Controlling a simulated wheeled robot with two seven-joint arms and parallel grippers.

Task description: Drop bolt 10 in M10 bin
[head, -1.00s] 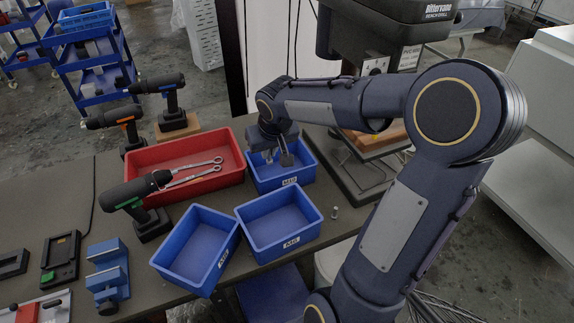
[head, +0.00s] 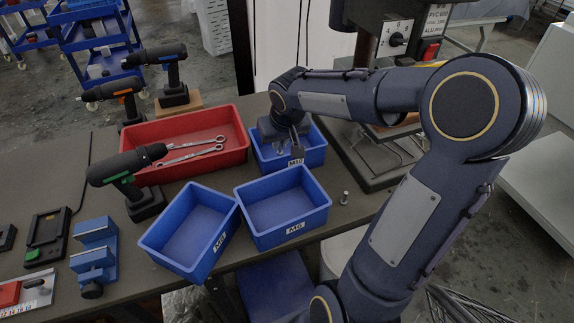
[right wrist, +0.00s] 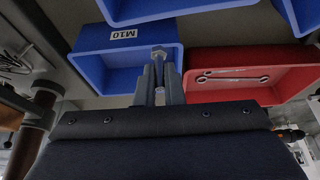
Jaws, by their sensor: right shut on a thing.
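The blue M10 bin (head: 314,155) stands on the table beside the red bin, its M10 label facing the front. My right gripper (head: 291,150) points down into this bin's opening. In the right wrist view, my right gripper (right wrist: 158,85) is shut on a grey bolt (right wrist: 158,54), whose hex head shows between the fingertips. The M10 bin (right wrist: 90,70) lies behind the bolt there, with its label upside down. The bolt's height above the bin floor is hard to tell. My left gripper is not in view.
Two blue M8 (head: 165,232) and M6 (head: 320,212) bins stand in front. The red bin (head: 225,118) holds two wrenches. Another bolt (head: 345,198) stands on the table right of the M6 bin. Drills stand left; a bench drill (head: 395,35) stands behind right.

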